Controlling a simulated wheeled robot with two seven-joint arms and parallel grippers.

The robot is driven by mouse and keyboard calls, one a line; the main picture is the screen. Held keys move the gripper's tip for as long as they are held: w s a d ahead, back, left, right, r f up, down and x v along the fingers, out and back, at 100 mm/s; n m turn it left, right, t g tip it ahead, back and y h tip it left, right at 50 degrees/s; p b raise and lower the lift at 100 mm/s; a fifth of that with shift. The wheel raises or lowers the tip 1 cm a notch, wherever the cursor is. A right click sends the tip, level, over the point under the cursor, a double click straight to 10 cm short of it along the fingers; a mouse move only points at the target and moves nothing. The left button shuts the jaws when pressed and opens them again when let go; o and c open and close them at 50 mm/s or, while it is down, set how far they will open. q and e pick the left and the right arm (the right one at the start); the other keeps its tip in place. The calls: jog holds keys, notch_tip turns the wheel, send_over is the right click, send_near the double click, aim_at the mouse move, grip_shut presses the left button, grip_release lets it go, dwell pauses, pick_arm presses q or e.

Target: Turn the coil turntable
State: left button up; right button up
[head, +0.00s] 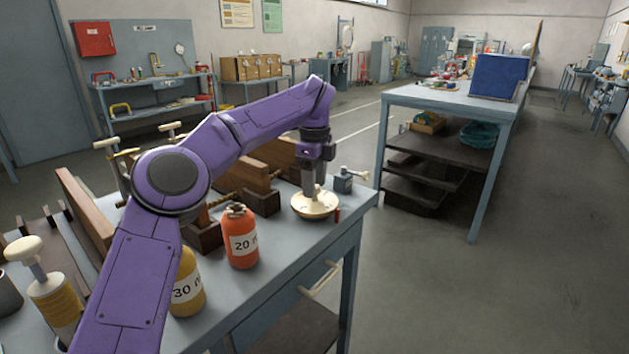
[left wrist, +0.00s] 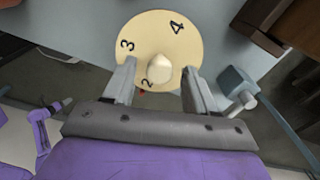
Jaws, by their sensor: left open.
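The coil turntable (head: 314,206) is a round cream disc with a pale knob in its middle. It lies near the right end of the blue-grey bench. In the left wrist view the disc (left wrist: 190,38) shows the black numbers 2, 3 and 4, with 2 nearest my gripper. My left gripper (head: 313,188) points down over the disc. In the left wrist view its open fingers (left wrist: 158,75) stand on either side of the knob (left wrist: 159,67), with gaps between. I cannot tell their exact height. A small red mark (head: 337,215) is beside the disc's edge. My right gripper is not seen.
A grey block with a pale handle (head: 344,182) stands just behind the turntable. Orange (head: 242,245) and yellow (head: 187,290) bottles and brown wooden blocks (head: 265,198) are to its left. The bench edge is close on the right, with open floor beyond.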

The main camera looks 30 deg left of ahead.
pick_arm(q)
notch_tip(320, 180, up, 11)
jog(key=p, duration=0.4)
jog(key=shift+f+p, duration=0.2)
jog(key=shift+p, duration=0.15)
jog(key=shift+f, duration=0.1)
